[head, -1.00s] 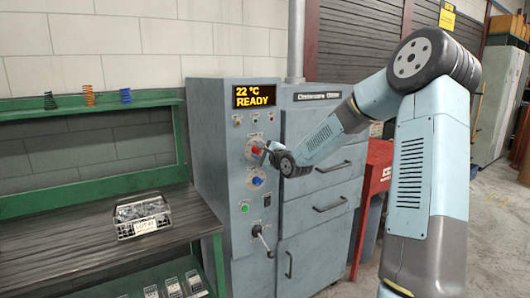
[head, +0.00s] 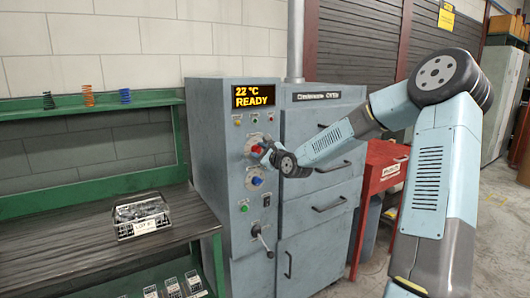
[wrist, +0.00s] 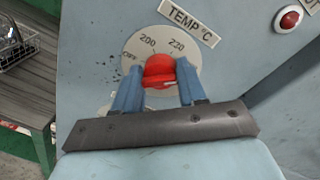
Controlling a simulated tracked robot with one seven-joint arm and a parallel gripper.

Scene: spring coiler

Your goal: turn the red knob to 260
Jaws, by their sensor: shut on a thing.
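The red knob (wrist: 160,71) sits on a round pale dial under a "TEMP °C" label in the wrist view. The dial shows OFF, 200 and 220; its lower part is hidden. My gripper (wrist: 158,85) is shut on the knob, with a blue finger on each side. In the head view the red knob (head: 256,149) is on the grey oven's front panel, with my gripper (head: 264,152) coming in from the right. The oven display (head: 254,96) reads 22 °C and READY.
A blue knob (head: 257,181) is just below the red one, with a green button (head: 244,208) and a lever (head: 262,241) lower down. A green-framed bench with a wire basket (head: 141,215) stands left. A red cabinet (head: 384,172) stands right, behind my arm.

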